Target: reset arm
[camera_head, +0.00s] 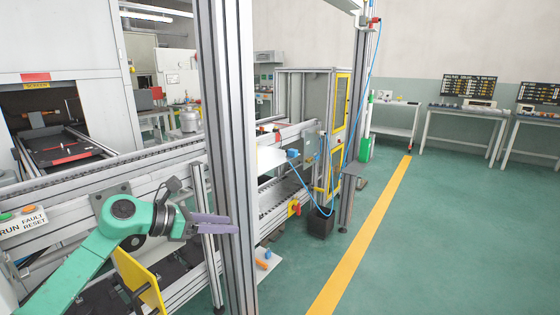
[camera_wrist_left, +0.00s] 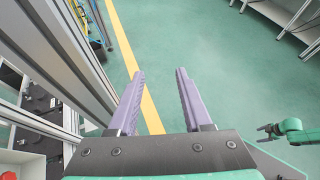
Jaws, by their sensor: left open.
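My left gripper (camera_head: 232,222) has purple fingers and reaches in from the left in the head view, beside a tall aluminium post (camera_head: 229,150). My green left arm comes from the lower left. A second green arm shows small at the right edge of the left wrist view, with its gripper (camera_wrist_left: 264,130) over the floor. Its finger gap is too small to judge.
A conveyor line (camera_head: 110,165) runs behind my left arm, with a run and fault reset panel (camera_head: 23,221) at far left. A yellow plate (camera_head: 138,280) stands below the arm. Green floor (camera_head: 450,240) is open to the right, past a yellow line (camera_head: 368,235).

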